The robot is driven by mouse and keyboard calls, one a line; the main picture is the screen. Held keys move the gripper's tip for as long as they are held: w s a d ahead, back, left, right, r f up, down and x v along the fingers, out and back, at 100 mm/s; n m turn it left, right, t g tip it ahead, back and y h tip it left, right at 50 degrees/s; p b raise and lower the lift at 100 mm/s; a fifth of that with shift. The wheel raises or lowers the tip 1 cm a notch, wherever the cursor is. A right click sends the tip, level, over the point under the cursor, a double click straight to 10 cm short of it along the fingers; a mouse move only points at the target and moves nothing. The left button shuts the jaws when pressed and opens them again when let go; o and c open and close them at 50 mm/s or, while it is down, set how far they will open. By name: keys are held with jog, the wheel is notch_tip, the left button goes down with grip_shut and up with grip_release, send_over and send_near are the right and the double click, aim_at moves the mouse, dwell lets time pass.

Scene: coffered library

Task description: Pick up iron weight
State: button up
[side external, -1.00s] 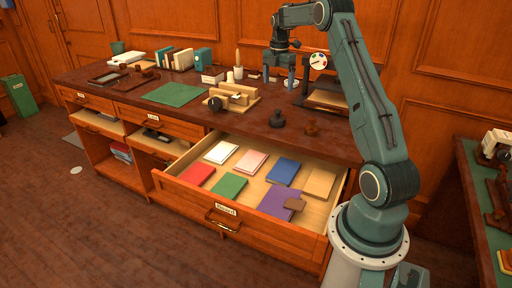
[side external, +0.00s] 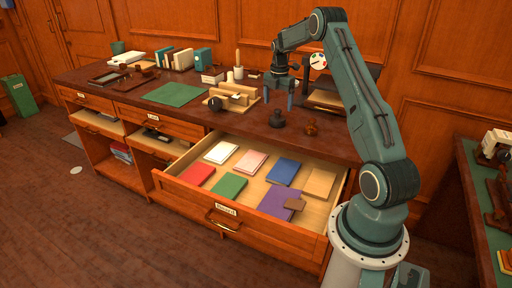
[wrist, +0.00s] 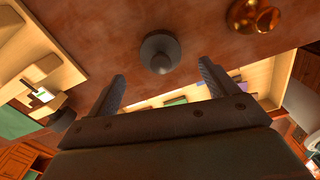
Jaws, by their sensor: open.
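The iron weight (side external: 277,118) is a small dark grey, round, knobbed piece standing upright on the desk top, near the edge above the open drawer. In the wrist view the iron weight (wrist: 160,52) lies just beyond the fingertips, about midway between them. My gripper (side external: 278,99) is open and empty, pointing down just above the weight. In the wrist view my gripper (wrist: 162,73) shows its two fingers spread wide, apart from the weight.
A brown, brassy weight (side external: 311,127) stands close to the right; it shines gold in the wrist view (wrist: 253,15). A wooden organizer (side external: 234,97) stands to the left. The open drawer (side external: 273,232) holds several coloured books. A green mat (side external: 178,94) lies farther left.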

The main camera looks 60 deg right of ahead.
aim_at(278, 109)
jog(key=shift+f, duration=0.35)
jog(key=shift+f, duration=2.6)
jog(key=c, duration=1.7)
jog(key=shift+r, duration=0.15)
jog(key=shift+c, duration=0.3)
